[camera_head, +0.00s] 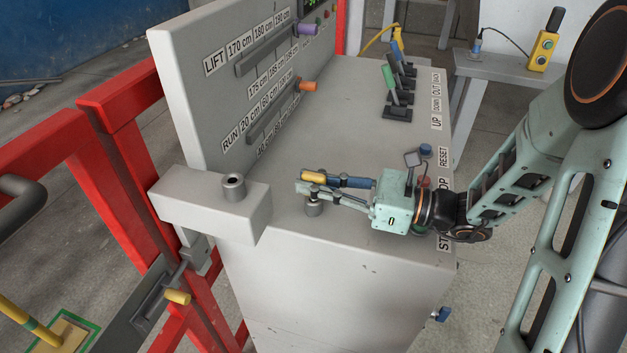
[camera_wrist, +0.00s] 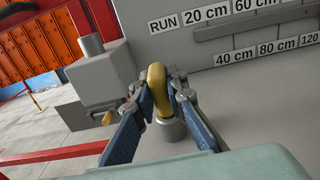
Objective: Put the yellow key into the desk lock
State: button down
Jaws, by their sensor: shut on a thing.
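My gripper (camera_head: 308,184) is shut on the yellow key (camera_head: 313,177) above the grey desk. In the wrist view the key (camera_wrist: 156,80) stands between the two fingertips (camera_wrist: 156,92), its rounded yellow head up. A short grey cylinder on the desk (camera_head: 313,208), which looks like the desk lock, is just below the fingers.
A grey box (camera_head: 215,210) with a similar cylinder (camera_head: 233,186) on top stands left of the desk, by the red rails (camera_head: 120,100). The upright panel (camera_head: 200,100) with orange and purple slider knobs rises behind. Levers (camera_head: 392,85) stand at the desk's far side.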

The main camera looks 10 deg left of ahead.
jog(key=c, duration=1.9)
grip_release()
jog(key=shift+f, duration=0.1)
notch_tip(320, 180, up, 10)
jog(key=shift+r, duration=0.1)
